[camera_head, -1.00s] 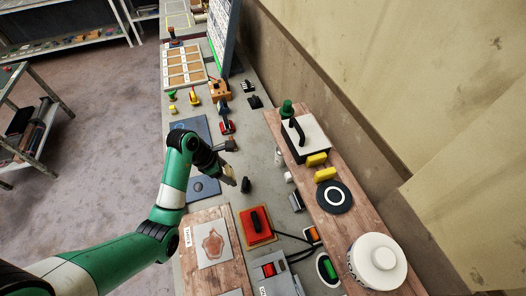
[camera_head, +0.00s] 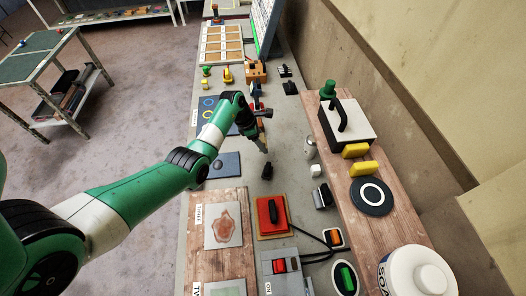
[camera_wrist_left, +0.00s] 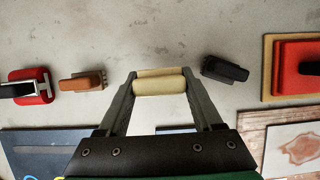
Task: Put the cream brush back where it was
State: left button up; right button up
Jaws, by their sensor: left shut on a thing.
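My left gripper (camera_head: 264,149) is shut on the cream brush (camera_wrist_left: 160,83), which lies crosswise between the fingertips in the left wrist view. The brush is over the grey bench, in the gap between a brown brush (camera_wrist_left: 82,82) on the left and a black brush (camera_wrist_left: 226,70) on the right. I cannot tell whether it touches the bench. In the head view the black brush (camera_head: 267,172) is just nearer than the gripper, and the cream brush is too small to make out clearly. My right gripper is not in view.
A red block (camera_head: 270,213) on a wooden base lies nearer than the black brush. A blue mat (camera_head: 224,165) is left of the gripper. A raised wooden shelf (camera_head: 385,213) runs along the wall.

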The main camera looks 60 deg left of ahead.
pick_arm(q)
jog(key=shift+w+a+f+b, duration=0.25)
jog(key=shift+a+f+b, duration=0.05)
jog(key=shift+f, duration=0.3)
jog(key=shift+a, duration=0.1)
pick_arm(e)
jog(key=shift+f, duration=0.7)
pick_arm(q)
jog(key=shift+w+a+f+b, duration=0.1)
jog(key=shift+w+f+b, duration=0.05)
jog(key=shift+f+b, duration=0.2)
notch_tip(320, 180, down, 3)
jog(key=shift+w+a+r+b, duration=0.1)
jog(key=shift+a+r+b, duration=0.05)
jog(key=shift+b, duration=0.75)
jog(key=shift+f, duration=0.25)
jog(key=shift+r, duration=0.1)
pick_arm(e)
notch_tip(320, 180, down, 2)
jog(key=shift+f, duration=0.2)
